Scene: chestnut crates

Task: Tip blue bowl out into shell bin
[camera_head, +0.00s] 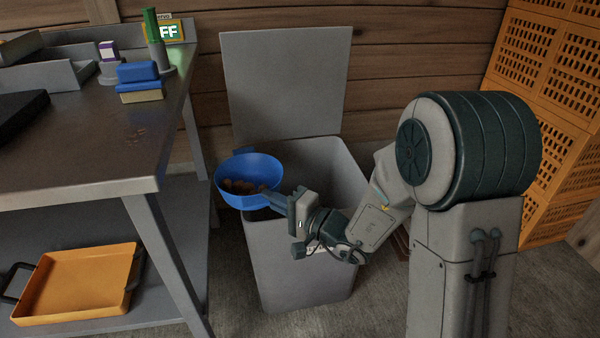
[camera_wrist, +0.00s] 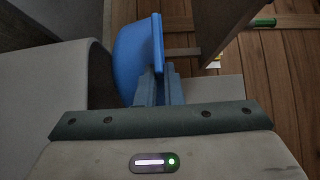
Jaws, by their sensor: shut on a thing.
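The blue bowl (camera_head: 248,168) is held over the left front part of the open grey bin and looks close to upright. Brown pieces lie in it. My gripper (camera_head: 268,199) is shut on the bowl's near right rim. In the wrist view my gripper (camera_wrist: 160,88) pinches the rim of the blue bowl (camera_wrist: 130,52), which stands edge-on there; its contents are hidden. The grey shell bin (camera_head: 295,262) stands on the floor with its lid (camera_head: 284,82) raised at the back. The inside of the bin is mostly hidden by the bowl and my arm.
A metal table (camera_head: 95,140) stands close on the left, with a blue block (camera_head: 137,71), a sponge-like block and a green-topped holder near its far end. An orange tray (camera_head: 75,283) sits on its lower shelf. Orange crates (camera_head: 555,80) are stacked at the right.

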